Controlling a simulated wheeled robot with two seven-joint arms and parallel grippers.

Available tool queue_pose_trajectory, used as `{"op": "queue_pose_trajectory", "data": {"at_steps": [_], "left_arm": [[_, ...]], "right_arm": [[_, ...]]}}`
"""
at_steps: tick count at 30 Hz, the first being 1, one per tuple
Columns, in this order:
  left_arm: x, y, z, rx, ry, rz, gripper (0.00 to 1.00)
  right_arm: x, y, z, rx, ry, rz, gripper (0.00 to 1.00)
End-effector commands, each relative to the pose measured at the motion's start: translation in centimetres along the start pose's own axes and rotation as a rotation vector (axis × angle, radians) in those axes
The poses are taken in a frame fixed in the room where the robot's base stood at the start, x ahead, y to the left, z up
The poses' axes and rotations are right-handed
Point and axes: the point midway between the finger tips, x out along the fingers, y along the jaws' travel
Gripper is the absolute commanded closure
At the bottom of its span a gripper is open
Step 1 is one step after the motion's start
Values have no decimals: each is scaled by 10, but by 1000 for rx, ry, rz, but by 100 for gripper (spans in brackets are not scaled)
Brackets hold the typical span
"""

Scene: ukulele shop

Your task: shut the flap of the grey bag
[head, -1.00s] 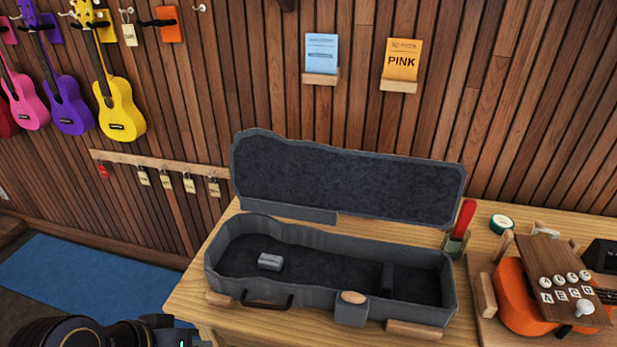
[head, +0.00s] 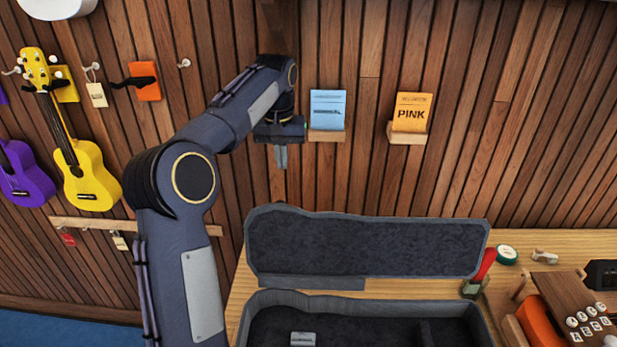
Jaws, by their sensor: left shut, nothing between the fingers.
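The grey bag (head: 270,303) is a long ukulele case lying open on the wooden table. Its flap (head: 367,245) stands raised at the back, its dark lining facing me. A small grey block (head: 303,339) lies inside the bag at the left. The bag's front is cut off by the bottom edge of the view. My left gripper (head: 281,157) is shut and empty, pointing down, above and behind the left end of the flap and apart from it. My right gripper is not in view.
A red-handled tool (head: 484,265) stands close to the flap's right end. Ukuleles hang at the left.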

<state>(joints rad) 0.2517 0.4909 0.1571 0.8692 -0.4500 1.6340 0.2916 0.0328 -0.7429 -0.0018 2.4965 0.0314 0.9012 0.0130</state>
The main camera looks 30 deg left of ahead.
Motion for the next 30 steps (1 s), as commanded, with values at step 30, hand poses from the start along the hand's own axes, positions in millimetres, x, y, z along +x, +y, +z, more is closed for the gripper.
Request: {"op": "queue_pose_trajectory", "data": {"at_steps": [30], "left_arm": [[88, -3, 31, -16, -5, -7, 100]], "right_arm": [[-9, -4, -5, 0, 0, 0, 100]]}}
